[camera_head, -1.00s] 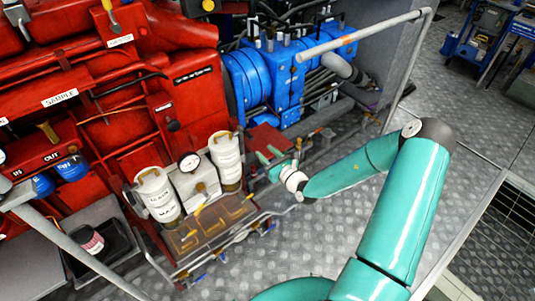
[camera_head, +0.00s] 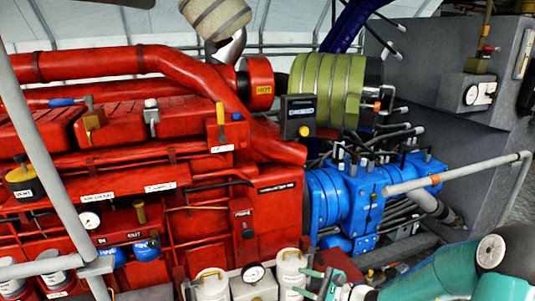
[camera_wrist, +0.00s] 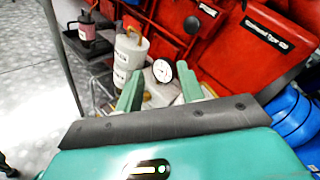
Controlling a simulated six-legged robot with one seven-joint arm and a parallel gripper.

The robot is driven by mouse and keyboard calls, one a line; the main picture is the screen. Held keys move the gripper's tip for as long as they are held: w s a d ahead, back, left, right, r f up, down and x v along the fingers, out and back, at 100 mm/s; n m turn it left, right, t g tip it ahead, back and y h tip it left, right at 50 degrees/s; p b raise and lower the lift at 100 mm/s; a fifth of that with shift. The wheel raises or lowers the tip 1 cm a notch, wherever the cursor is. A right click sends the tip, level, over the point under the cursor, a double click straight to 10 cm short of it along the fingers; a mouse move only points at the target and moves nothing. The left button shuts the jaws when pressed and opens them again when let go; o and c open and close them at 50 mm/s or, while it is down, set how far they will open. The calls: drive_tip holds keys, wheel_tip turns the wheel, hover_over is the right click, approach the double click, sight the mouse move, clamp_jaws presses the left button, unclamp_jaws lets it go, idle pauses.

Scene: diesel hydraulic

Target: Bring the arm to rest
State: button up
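My gripper (camera_head: 320,286) is at the lower edge of the head view, just right of a white canister (camera_head: 292,272). My teal arm (camera_head: 440,280) reaches in from the lower right corner and is partly cut off. In the wrist view, the two green fingers of my gripper (camera_wrist: 160,72) stand apart with nothing between them held. A round white gauge (camera_wrist: 162,71) shows beyond the gap between the fingertips.
A red engine (camera_head: 255,215) fills the left and middle. Blue pump housings (camera_head: 345,200) stand right of it. A grey handrail (camera_head: 455,175) runs along the right, near my arm. Another white canister (camera_wrist: 129,52) stands left of the fingers in the wrist view.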

drive_tip(key=s+a+r+n+g+h, duration=0.2)
drive_tip(key=s+r+n+g+h, duration=0.15)
drive_tip(key=s+n, duration=0.3)
drive_tip(key=s+a+r+n+g+h, duration=0.2)
drive_tip(key=s+r+n+g, duration=0.25)
drive_tip(key=s, duration=0.25)
drive_tip(key=s+d+r+n+t+h, duration=0.4)
drive_tip(key=s+d+r+n+h, duration=0.3)
drive_tip(key=s+r, duration=0.4)
drive_tip(key=shift+s+d+r+t+h, duration=0.3)
drive_tip(key=shift+d+r+t+h, duration=0.25)
drive_tip(key=shift+d, duration=0.45)
